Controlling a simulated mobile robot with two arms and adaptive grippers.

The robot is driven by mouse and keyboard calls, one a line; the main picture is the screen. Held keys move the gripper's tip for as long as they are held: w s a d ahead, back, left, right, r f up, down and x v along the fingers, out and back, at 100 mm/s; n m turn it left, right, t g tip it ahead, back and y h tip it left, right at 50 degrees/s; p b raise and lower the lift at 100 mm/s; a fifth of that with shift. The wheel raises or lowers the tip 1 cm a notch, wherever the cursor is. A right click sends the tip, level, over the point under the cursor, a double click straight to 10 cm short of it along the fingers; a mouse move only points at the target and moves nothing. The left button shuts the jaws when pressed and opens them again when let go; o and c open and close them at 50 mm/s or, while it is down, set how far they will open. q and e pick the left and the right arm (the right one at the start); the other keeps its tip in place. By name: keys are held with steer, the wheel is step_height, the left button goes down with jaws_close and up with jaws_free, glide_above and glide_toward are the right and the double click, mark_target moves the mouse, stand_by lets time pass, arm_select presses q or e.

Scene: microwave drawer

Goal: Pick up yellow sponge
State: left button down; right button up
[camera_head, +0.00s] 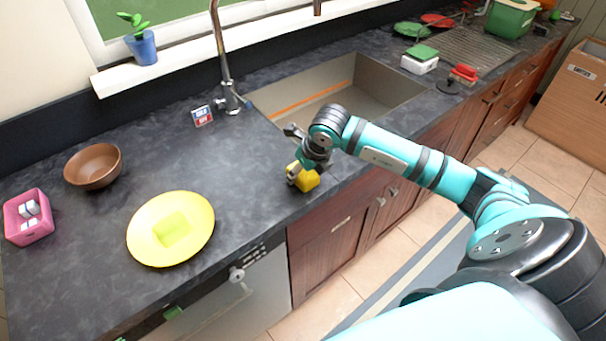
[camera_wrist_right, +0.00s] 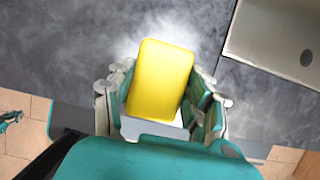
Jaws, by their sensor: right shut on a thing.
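The yellow sponge (camera_head: 306,181) is at the dark countertop near its front edge, in front of the sink. It also shows in the right wrist view (camera_wrist_right: 161,80), between the two fingers. My right gripper (camera_head: 302,174) is shut on the sponge, with one finger on each side of it; it also shows in the wrist view (camera_wrist_right: 165,105). I cannot tell whether the sponge touches the counter or is slightly above it. My left gripper is not in view.
A yellow plate (camera_head: 146,240) with a yellow-green square on it lies to the left. A brown bowl (camera_head: 93,166) and a pink holder (camera_head: 28,217) stand farther left. The sink (camera_head: 400,90) is behind my right arm. A small red-and-blue box (camera_head: 202,116) stands near the faucet (camera_head: 222,60).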

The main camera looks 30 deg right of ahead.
steer(key=shift+r, duration=0.4)
steer(key=shift+s+d+r+b, duration=0.25)
steer(key=shift+d+r+b, duration=0.3)
steer(key=shift+r+b, duration=0.3)
steer(key=s+d+r+b, duration=0.1)
steer(key=s+d+b, duration=0.5)
steer(key=d, duration=0.6)
steer(key=shift+s+d+r, duration=0.25)
steer(key=shift+s+r, duration=0.05)
steer(key=shift+s, duration=0.65)
